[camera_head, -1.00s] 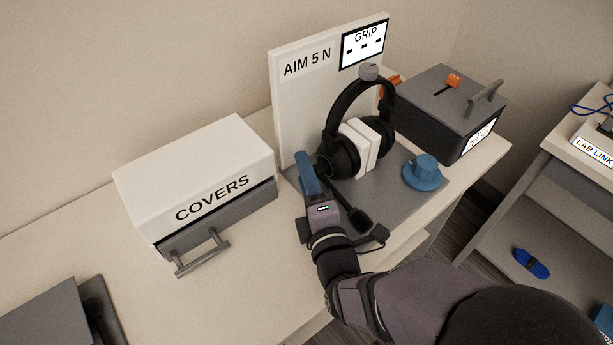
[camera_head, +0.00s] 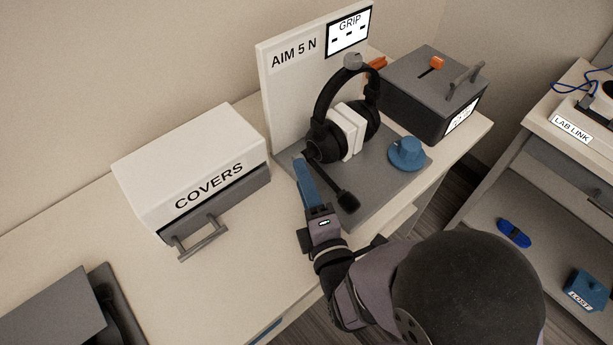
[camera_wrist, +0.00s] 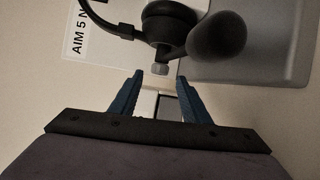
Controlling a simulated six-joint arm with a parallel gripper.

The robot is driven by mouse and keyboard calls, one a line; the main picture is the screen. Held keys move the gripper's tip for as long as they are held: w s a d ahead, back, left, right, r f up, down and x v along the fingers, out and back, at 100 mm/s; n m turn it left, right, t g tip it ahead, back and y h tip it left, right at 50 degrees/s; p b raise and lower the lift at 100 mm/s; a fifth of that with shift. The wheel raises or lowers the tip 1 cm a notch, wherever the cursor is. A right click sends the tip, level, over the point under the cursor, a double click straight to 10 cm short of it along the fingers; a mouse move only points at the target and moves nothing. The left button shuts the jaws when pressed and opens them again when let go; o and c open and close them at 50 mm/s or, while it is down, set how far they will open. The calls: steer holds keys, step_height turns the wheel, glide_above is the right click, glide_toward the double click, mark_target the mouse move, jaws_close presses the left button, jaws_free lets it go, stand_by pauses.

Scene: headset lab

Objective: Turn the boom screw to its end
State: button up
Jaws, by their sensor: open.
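The black headset (camera_head: 322,135) with white ear pads hangs on its stand, and its microphone boom (camera_head: 348,202) points down toward the front. In the wrist view the boom's dark microphone end (camera_wrist: 215,38) is close, beside a round black ear cup (camera_wrist: 172,22). A small grey knob, seemingly the boom screw (camera_wrist: 160,68), shows under the ear cup. My gripper (camera_head: 302,160) is at the left of the near ear cup. In the wrist view its blue fingers (camera_wrist: 159,76) are open, with the knob just beyond the gap between their tips. I see nothing held. The head view hides the screw.
A white "COVERS" box (camera_head: 190,160) with a grey drawer stands left. The "AIM 5 N" board (camera_head: 290,85) rises behind the headset. A blue knob (camera_head: 407,152) and a dark grey box (camera_head: 430,90) stand right.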

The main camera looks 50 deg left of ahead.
steer(key=shift+s+d+r+p, duration=0.2)
steer(key=shift+d+p, duration=0.45)
steer(key=shift+p, duration=0.85)
steer(key=shift+s+f, duration=0.1)
steer(key=w+r+t+p, duration=0.1)
steer(key=w+r+p, duration=0.2)
steer(key=r+p, duration=0.95)
step_height(320, 180, down, 8)
steer(key=s+d+f+n+g+h+b, duration=0.1)
steer(key=s+d+n+g+h+b, duration=0.1)
steer(key=s+g+h+b, duration=0.15)
steer(key=shift+h, duration=0.45)
steer(key=shift+w+r+p+x, duration=0.2)
steer(key=shift+p+x, duration=0.15)
steer(key=shift+x, duration=1.5)
steer(key=shift+w+r+p+x, duration=0.15)
steer(key=shift+p+x, duration=0.15)
steer(key=shift+x, duration=1.6)
steer(key=shift+s+a, duration=0.1)
steer(key=shift+c, duration=0.3)
steer(key=c, duration=1)
